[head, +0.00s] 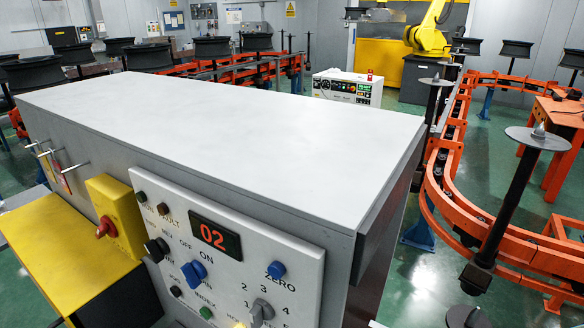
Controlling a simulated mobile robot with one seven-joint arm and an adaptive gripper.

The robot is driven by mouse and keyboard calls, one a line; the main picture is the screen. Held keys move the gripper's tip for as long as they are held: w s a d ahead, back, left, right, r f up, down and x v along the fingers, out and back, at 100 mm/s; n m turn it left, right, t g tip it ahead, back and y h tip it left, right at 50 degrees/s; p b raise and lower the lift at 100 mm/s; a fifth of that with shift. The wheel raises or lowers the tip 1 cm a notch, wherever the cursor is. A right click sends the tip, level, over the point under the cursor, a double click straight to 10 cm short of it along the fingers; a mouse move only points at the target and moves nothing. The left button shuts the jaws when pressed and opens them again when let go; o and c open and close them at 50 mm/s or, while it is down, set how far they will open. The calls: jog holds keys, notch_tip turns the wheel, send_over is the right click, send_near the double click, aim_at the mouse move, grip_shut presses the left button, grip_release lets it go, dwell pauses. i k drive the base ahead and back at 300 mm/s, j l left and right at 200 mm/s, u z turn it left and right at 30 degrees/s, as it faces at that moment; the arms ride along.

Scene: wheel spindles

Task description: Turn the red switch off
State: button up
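The red switch (106,227) is a small red knob on the face of a yellow box (118,208). The box is fixed to the side of a large grey cabinet (250,120), at the left of the head view. The knob is small in the picture, and I cannot tell from it whether the switch is on or off. My gripper does not show in this view.
A white control panel (290,261) with knobs, buttons and a red "02" display (213,236) is right of the yellow box. Thin rods (62,168) stick out left of it. A yellow-topped block (62,250) stands below. Orange rails (447,190) with spindles run at right.

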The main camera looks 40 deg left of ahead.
aim_at(107, 228)
jog(key=u, duration=2.6)
jog(key=j+z, duration=0.1)
jog(key=j, duration=0.6)
jog(key=i+j, duration=0.15)
jog(key=j, duration=0.15)
jog(key=i+j+z, duration=0.15)
jog(key=j, duration=0.2)
jog(key=i+j, duration=0.1)
jog(key=j, duration=0.2)
jog(key=i+l, duration=0.1)
jog(key=l, duration=0.15)
